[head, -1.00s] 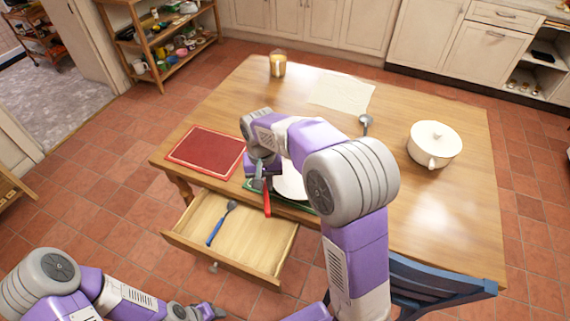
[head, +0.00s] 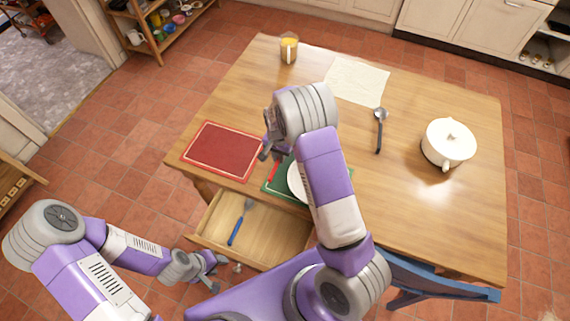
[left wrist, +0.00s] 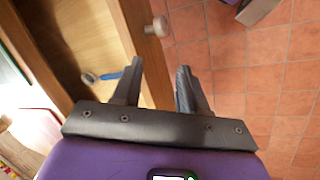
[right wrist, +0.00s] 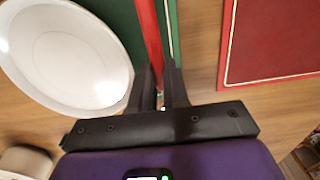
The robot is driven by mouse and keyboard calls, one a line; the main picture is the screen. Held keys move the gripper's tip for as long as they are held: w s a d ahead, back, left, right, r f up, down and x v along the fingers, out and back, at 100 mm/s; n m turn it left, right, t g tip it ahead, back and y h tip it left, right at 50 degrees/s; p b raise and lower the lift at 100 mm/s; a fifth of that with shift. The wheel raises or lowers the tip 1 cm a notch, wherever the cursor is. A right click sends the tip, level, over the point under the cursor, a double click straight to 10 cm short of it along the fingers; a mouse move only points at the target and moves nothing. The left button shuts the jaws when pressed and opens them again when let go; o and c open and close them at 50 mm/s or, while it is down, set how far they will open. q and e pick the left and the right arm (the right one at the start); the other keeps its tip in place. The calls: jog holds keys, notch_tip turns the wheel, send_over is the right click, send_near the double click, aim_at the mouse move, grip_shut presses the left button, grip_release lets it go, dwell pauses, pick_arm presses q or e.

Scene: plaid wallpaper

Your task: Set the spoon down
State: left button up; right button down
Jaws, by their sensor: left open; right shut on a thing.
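My right gripper (head: 271,152) is low over the left edge of the green placemat, shut on a red-handled utensil (right wrist: 149,35). In the right wrist view the red handle runs up from between the fingers (right wrist: 161,82), beside the white plate (right wrist: 65,55); its head is hidden, so I cannot tell its kind. The handle also shows in the head view (head: 273,171). A blue-handled utensil (head: 236,231) with a rounded grey head lies in the open drawer (head: 272,232). My left gripper (head: 218,265) is open and empty by the drawer's front; its fingers show in the left wrist view (left wrist: 158,80).
The green placemat (head: 275,188) lies beside a red mat (head: 222,150). A grey ladle-like spoon (head: 379,130), white pot (head: 449,142), paper sheet (head: 357,81) and glass with yellow contents (head: 289,48) stand or lie on the table. A blue chair (head: 440,287) is at the front right.

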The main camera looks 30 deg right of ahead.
aim_at(279, 169)
jog(key=shift+w+f, duration=0.1)
jog(key=shift+f, duration=2.45)
jog(key=shift+b, duration=0.35)
jog(key=shift+f, duration=0.2)
jog(key=c, duration=1.1)
grip_release()
jog(key=shift+r, duration=0.15)
jog(key=shift+r, duration=0.3)
notch_tip(279, 169, up, 12)
jog(key=shift+f+p, duration=0.2)
jog(key=shift+p, duration=0.7)
